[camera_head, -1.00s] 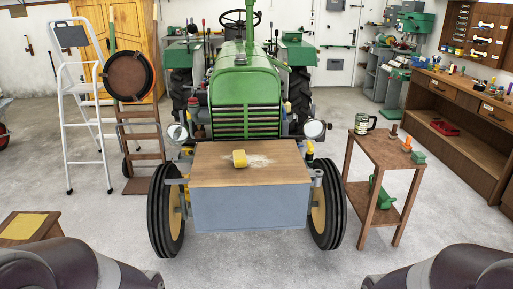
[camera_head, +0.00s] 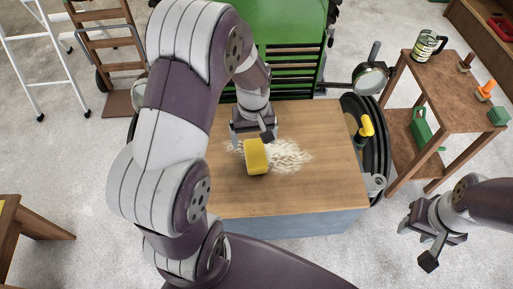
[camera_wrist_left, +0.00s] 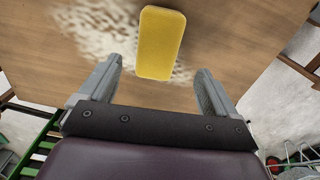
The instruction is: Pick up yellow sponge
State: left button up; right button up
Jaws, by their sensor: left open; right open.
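The yellow sponge (camera_head: 256,156) lies on the wooden top (camera_head: 320,185) of a grey-sided box in front of the tractor, on a patch of pale dust (camera_head: 292,155). My left gripper (camera_head: 254,138) is over the wooden top just behind the sponge, its fingers pointing down. In the left wrist view the sponge (camera_wrist_left: 161,43) sits ahead of and between the two open fingers (camera_wrist_left: 158,75), with nothing held. My right gripper (camera_head: 432,240) is open and empty at the right, over the floor, away from the box.
A brown side table (camera_head: 440,85) with a mug (camera_head: 428,46) and small tools stands at the right. The green tractor (camera_head: 290,40) is right behind the box. A white stepladder (camera_head: 30,50) and a brown hand truck (camera_head: 105,45) are at the far left.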

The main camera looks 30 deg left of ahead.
aim_at(256, 152)
pick_arm(q)
jog(key=shift+w+f, duration=0.3)
jog(key=shift+f, duration=0.45)
jog(key=shift+s+d+f, duration=0.1)
jog(key=shift+s+f, duration=0.05)
jog(key=shift+f, duration=0.1)
jog(key=shift+s+d+f+p, duration=0.25)
jog(key=shift+s+f+p, duration=0.1)
jog(key=shift+f, duration=0.25)
jog(key=shift+s+d+f+p, duration=0.2)
jog(key=shift+s+f+p, duration=0.1)
jog(key=shift+f, duration=0.25)
jog(key=f, duration=0.2)
jog(key=shift+w+a+f, duration=0.2)
jog(key=shift+w+f, duration=0.1)
jog(key=shift+w, duration=0.05)
jog(key=shift+w+a+f, duration=0.1)
jog(key=shift+w+f, duration=0.05)
jog(key=shift+w, duration=0.05)
jog(key=shift+s+r, duration=0.2)
jog(key=shift+s, duration=0.05)
jog(key=c, duration=0.8)
jog(key=shift+c, duration=1.2)
jog(key=shift+w, duration=0.1)
pick_arm(e)
jog(key=shift+s+d+r, duration=0.15)
jog(key=shift+r, duration=0.25)
jog(key=shift+s+d+r, duration=0.1)
jog(key=shift+s+r, duration=0.05)
jog(key=shift+r, duration=0.25)
